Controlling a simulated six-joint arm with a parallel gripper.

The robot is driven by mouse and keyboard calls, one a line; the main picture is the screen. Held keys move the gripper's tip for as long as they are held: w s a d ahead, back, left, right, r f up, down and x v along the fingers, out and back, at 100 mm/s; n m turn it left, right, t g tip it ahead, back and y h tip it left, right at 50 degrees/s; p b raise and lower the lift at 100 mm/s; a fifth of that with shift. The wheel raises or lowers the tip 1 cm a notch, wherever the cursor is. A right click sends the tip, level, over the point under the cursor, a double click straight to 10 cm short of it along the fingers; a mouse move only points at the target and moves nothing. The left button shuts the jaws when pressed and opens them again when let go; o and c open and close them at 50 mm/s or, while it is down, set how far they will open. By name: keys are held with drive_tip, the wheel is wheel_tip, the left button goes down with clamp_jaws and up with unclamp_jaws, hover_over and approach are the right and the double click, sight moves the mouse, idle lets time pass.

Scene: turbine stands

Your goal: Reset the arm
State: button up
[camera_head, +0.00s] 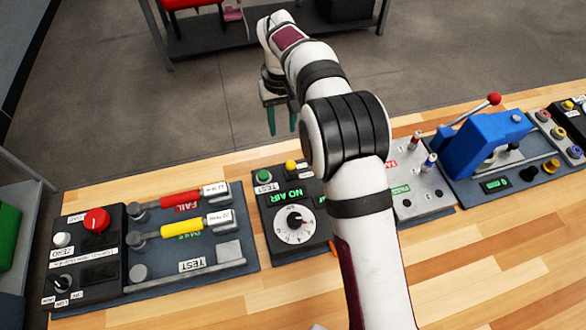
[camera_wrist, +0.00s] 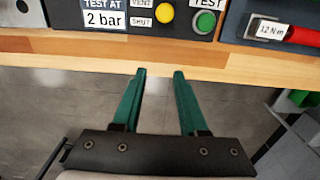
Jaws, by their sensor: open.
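My arm extends from the bottom of the head view over the wooden bench (camera_head: 480,270) and out past its far edge. My gripper (camera_head: 281,118) hangs there with its green fingers pointing down, over the floor beyond the bench. In the wrist view my gripper (camera_wrist: 158,75) has its two green fingers spread apart with nothing between them. Its fingertips appear near the bench edge (camera_wrist: 228,68) in that view, and I see no contact.
A panel with a dial (camera_head: 295,225) and a "NO AIR" display stands mid-bench. To its left is a test stand with red (camera_head: 181,199) and yellow (camera_head: 182,230) handles. A blue press-like device (camera_head: 480,145) stands right. A dark table (camera_head: 235,40) stands across the floor.

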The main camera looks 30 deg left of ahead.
idle(0.3)
